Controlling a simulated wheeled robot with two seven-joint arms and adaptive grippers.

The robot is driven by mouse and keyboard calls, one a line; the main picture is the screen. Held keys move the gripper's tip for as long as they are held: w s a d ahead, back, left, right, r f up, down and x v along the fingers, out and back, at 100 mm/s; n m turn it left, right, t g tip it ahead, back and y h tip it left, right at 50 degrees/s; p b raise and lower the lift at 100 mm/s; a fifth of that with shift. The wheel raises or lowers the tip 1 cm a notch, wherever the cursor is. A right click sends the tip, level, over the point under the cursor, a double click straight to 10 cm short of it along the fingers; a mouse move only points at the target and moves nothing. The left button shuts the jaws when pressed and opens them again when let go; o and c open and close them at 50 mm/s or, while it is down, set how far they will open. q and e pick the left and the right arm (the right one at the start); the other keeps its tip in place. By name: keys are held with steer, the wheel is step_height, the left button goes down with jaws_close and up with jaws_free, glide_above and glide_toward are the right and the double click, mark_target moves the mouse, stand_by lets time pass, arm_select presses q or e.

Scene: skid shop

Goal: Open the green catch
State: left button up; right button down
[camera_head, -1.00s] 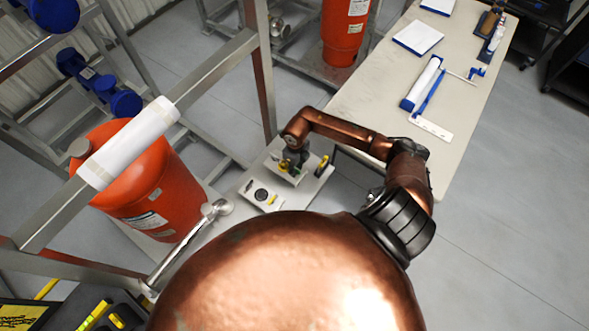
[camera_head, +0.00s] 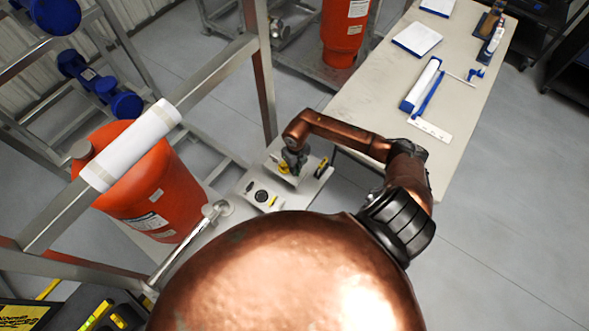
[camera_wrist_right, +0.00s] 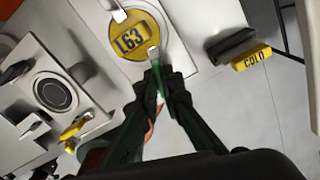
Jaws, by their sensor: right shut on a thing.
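The green catch (camera_wrist_right: 162,82) shows as a narrow green piece between the fingertips of my right gripper (camera_wrist_right: 157,75) in the right wrist view. The fingers are closed on it, and they hide part of it. Its pale metal tip (camera_wrist_right: 154,54) reaches the lower edge of a round yellow disc (camera_wrist_right: 134,38) marked "163". In the head view my right gripper (camera_head: 293,163) is over the white panel beside the yellow disc (camera_head: 283,168); the catch is too small to make out there. My left gripper is not in view.
A black handle (camera_wrist_right: 231,45) with a yellow "COLD" tag (camera_wrist_right: 252,58) stands right of the disc. A round black dial (camera_wrist_right: 52,92) is on the left panel. A metal frame and orange vessel (camera_head: 150,195) are left; a table (camera_head: 372,98) is right.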

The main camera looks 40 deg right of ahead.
steer(key=shift+r+m+p, duration=0.1)
steer(key=shift+m+p, duration=0.35)
steer(key=shift+m, duration=1.25)
steer(key=shift+m+p, duration=0.6)
steer(key=shift+m, duration=1.2)
steer(key=shift+p, duration=0.3)
